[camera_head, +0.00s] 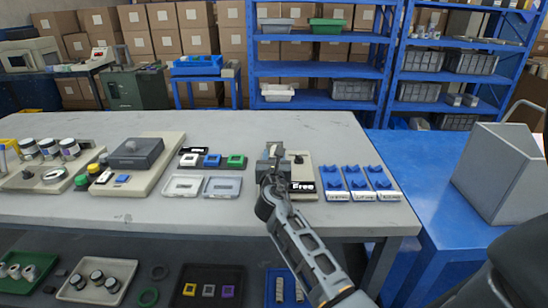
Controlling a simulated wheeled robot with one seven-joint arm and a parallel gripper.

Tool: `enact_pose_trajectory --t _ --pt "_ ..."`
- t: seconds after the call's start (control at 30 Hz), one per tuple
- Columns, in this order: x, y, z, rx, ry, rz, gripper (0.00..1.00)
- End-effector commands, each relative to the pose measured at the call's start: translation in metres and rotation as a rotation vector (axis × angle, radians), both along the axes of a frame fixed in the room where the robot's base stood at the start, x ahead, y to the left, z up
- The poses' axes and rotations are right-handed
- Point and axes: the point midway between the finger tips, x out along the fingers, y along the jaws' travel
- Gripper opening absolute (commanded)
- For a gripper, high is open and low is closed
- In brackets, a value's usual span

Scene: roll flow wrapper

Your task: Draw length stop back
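My gripper (270,163) is over the right half of the grey bench, pointing away from the camera. It is at a small beige device (299,163) with a dark knob or fitting on top and a black label (302,187) reading "Free" at its front. The gripper and wrist cover the left part of this device. I cannot make out a separate length stop; it may be hidden behind the gripper. Whether the fingers are open, or touch anything, is too small to tell.
Blue labelled holders (358,183) stand close to the right of the device. Two shallow trays (203,186) and a dark rack with coloured squares (212,161) lie to the left. A beige machine with a dark grey top (135,153) is farther left. The bench's back right is clear.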

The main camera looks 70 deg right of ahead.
Motion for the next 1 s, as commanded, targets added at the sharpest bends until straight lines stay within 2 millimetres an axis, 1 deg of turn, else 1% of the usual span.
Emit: enact_pose_trajectory --t 0.03,0.33,0.57,0.8,1.0 --pt "0.000 0.000 0.000 0.000 0.000 0.000 0.28" --pt "0.000 0.000 0.000 0.000 0.000 0.000 0.00" --pt "0.000 0.001 0.000 0.001 0.000 0.001 0.00" --pt "-0.008 0.022 0.001 0.002 0.000 0.003 0.00" --pt "-0.009 0.024 -0.001 0.001 0.001 0.001 0.00"
